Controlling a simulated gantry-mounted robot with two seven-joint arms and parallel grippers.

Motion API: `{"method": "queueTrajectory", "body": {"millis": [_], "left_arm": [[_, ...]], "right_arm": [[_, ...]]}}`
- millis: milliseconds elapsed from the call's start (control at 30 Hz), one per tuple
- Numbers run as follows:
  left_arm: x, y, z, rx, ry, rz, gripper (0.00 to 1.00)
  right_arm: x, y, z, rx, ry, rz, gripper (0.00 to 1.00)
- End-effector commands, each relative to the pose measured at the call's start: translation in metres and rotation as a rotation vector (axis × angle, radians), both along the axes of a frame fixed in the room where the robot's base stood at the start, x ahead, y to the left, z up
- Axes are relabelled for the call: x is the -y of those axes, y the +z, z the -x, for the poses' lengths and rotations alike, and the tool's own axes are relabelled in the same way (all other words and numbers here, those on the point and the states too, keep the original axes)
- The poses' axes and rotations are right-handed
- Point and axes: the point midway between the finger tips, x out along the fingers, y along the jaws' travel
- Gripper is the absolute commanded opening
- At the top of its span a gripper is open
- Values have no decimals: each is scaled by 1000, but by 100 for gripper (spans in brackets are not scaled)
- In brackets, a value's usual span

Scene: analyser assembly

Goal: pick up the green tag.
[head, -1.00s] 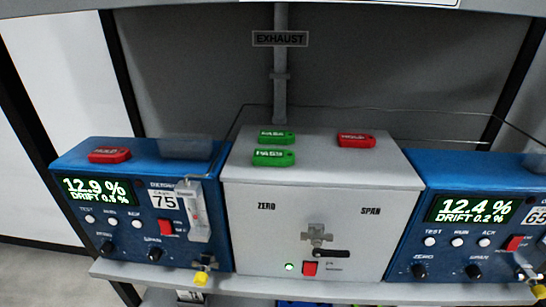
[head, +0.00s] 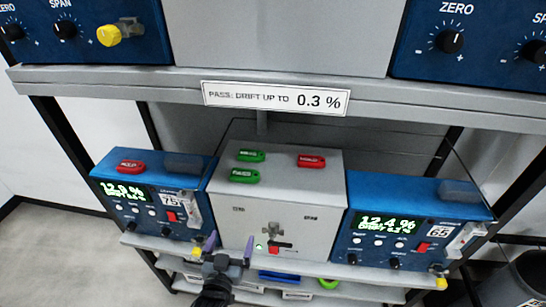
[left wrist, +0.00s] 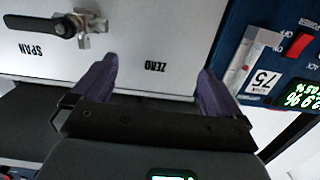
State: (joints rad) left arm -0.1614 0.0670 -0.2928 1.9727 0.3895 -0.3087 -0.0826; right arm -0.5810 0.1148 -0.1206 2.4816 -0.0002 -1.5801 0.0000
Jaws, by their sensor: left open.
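Two green tags lie flat on top of the grey box (head: 290,200) in the head view. One green tag (head: 251,155) is farther back, and the other (head: 244,175) is nearer the front edge. My left gripper (head: 230,243) is open and empty in front of the box's lower left front, below the tags and apart from them. In the left wrist view its purple fingers (left wrist: 157,67) are spread before the box's front face, which shows upside down. No tag shows in that view. My right gripper is out of view.
Red tags lie on the grey box (head: 311,160) and on the left blue analyser (head: 130,166). A right blue analyser (head: 420,200) flanks the box. An upper shelf (head: 150,80) with a drift sign (head: 275,98) overhangs behind. A latch handle (left wrist: 65,26) juts from the box front.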

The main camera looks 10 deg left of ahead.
Motion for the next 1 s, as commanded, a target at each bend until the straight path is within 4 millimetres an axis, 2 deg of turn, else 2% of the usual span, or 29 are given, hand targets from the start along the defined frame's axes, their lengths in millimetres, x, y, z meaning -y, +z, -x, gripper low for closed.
{"method": "queueTrajectory", "body": {"millis": [33,100,200,300,433,700,1000], "left_arm": [[3,36,-8,17,-3,1,100],[6,60,-15,37,-7,3,100],[8,87,-23,64,-11,5,100],[8,103,-28,82,-11,6,100],[8,111,-40,91,-11,4,100],[5,111,-75,93,-10,5,100],[3,111,-93,92,-11,5,100]], "right_arm": [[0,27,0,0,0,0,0],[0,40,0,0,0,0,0],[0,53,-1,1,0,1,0],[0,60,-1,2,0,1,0],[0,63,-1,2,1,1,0],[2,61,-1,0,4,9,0],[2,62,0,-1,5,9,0]]}}
